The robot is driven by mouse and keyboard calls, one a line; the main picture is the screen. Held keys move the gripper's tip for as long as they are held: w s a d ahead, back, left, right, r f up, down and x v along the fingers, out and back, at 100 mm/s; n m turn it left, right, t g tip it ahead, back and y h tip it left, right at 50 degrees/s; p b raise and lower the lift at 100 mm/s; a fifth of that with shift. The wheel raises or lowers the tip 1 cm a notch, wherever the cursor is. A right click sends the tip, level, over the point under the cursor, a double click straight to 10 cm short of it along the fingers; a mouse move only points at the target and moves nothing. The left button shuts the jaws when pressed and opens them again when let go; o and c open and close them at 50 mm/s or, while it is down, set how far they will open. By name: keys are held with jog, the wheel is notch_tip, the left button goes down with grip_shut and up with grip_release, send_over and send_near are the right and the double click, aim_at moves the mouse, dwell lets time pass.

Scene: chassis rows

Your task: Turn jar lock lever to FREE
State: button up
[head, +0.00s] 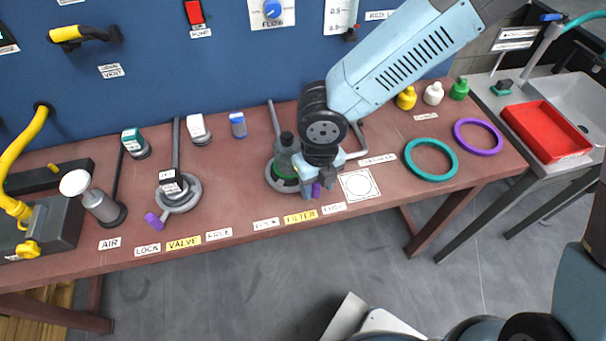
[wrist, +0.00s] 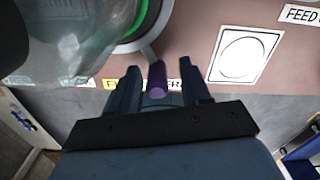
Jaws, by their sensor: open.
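The filter jar (head: 285,160) is dark with a green band and stands on a grey round base; its clear side and green ring (wrist: 138,18) fill the upper left of the wrist view. A lever with a purple grip (wrist: 157,78) sticks out from the base toward the table's front edge; the grip also shows in the head view (head: 316,190). My gripper (wrist: 160,72) is open, with one finger on each side of the purple grip and gaps between. In front are a LOCK label (head: 265,224), a yellow FILTER label (head: 300,216) and a FREE label (head: 334,208).
A second purple-gripped lever (head: 153,220) belongs to the valve base at left, with its own labels. A white square plate with a circle (head: 359,185) lies right of my gripper. Teal (head: 431,160) and purple (head: 478,137) rings lie farther right. A blue panel stands behind.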

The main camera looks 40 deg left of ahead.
notch_tip(320, 180, up, 14)
jog(key=shift+f, duration=0.15)
dwell(0.7)
